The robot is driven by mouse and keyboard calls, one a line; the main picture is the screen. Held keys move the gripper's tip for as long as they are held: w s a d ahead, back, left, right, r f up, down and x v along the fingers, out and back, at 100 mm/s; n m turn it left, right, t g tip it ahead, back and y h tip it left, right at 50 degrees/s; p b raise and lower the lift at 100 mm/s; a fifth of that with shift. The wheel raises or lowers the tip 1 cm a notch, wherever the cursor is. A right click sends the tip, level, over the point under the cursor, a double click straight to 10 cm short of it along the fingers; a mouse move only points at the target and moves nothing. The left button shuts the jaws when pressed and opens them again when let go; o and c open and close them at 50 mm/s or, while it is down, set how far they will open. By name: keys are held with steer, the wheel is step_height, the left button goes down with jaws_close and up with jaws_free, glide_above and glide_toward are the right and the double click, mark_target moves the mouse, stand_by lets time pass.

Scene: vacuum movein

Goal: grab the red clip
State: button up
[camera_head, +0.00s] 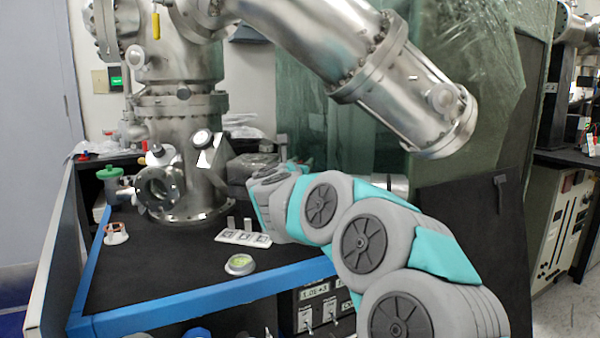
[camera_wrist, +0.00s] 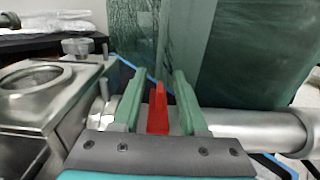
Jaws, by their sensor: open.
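The red clip (camera_wrist: 158,112) stands upright as a narrow, tapering shape in the middle of the wrist view. My gripper (camera_wrist: 158,78) is open, with one green finger on each side of the clip. A gap shows between the clip and each finger, so neither appears to touch it. The clip's lower end is hidden behind the dark front edge of my gripper. I cannot make out the clip or my fingers in the head view, where my arm covers that area.
A metal block with a round port (camera_wrist: 40,95) is close on the left in the wrist view. A horizontal metal tube (camera_wrist: 262,128) passes on the right. In the head view, the black tabletop (camera_head: 150,275) has a blue edge and holds a round gauge (camera_head: 240,264).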

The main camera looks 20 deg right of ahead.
steer(key=shift+w+d, duration=0.4)
steer(key=shift+w, duration=0.1)
jaws_close()
stand_by(0.3)
